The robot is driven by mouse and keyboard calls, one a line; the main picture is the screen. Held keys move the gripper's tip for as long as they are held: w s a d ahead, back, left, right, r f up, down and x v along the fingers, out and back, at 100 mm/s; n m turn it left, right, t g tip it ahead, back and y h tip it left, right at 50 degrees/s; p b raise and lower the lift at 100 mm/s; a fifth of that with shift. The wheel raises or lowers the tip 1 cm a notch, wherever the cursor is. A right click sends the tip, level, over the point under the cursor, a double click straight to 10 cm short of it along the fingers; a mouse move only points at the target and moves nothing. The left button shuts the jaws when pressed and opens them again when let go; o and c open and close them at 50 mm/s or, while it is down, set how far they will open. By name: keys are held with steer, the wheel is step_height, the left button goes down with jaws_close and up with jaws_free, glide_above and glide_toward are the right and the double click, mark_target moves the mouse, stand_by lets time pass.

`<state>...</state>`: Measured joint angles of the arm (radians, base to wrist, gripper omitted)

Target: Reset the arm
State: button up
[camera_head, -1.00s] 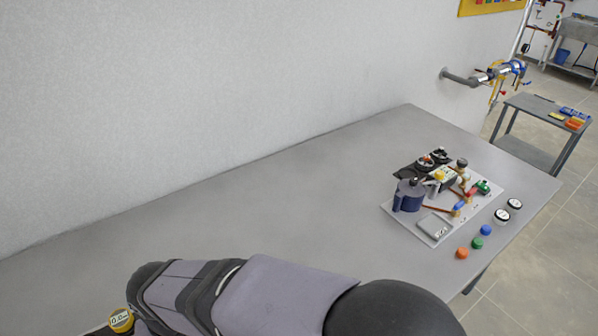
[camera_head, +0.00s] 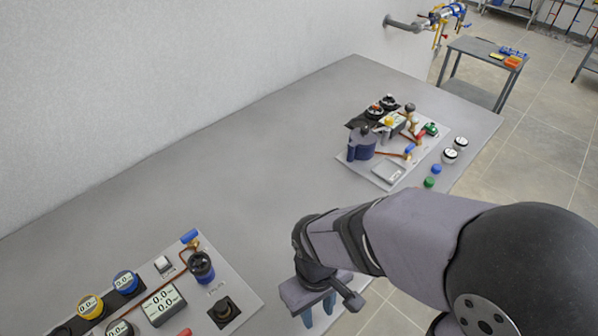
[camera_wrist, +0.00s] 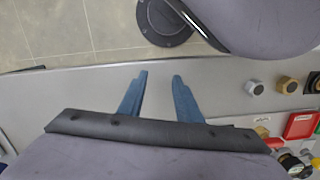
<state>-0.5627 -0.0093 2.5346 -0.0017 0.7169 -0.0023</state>
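My gripper (camera_head: 318,308) hangs low near the front edge of the grey table (camera_head: 235,160), between two equipment boards. Its blue fingers point down in the head view. In the wrist view my gripper (camera_wrist: 160,77) shows two blue fingers set apart with a clear gap between them. Nothing is between the fingers; only the bare table and its edge show there. My arm reaches in from the right side of the head view and covers part of the table's front.
A board with gauges (camera_head: 240,278) lies at lower left. A second board (camera_head: 379,171) with a dark blue pump (camera_head: 362,146) lies at the far right, beside blue (camera_head: 436,169) and green (camera_head: 429,182) caps. The table's middle is clear. A grey trolley (camera_head: 468,88) stands beyond.

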steer(key=w+d+r+m, duration=0.1)
steer(key=w+d+m, duration=0.1)
steer(key=d, duration=0.3)
steer(key=w+d+r+m+t, duration=0.1)
steer(key=w+d+m, duration=0.1)
steer(key=d+m, duration=0.2)
steer(key=shift+d+r+y, duration=0.15)
steer(key=shift+d+y, duration=0.15)
steer(key=shift+d, duration=0.85)
stand_by(1.0)
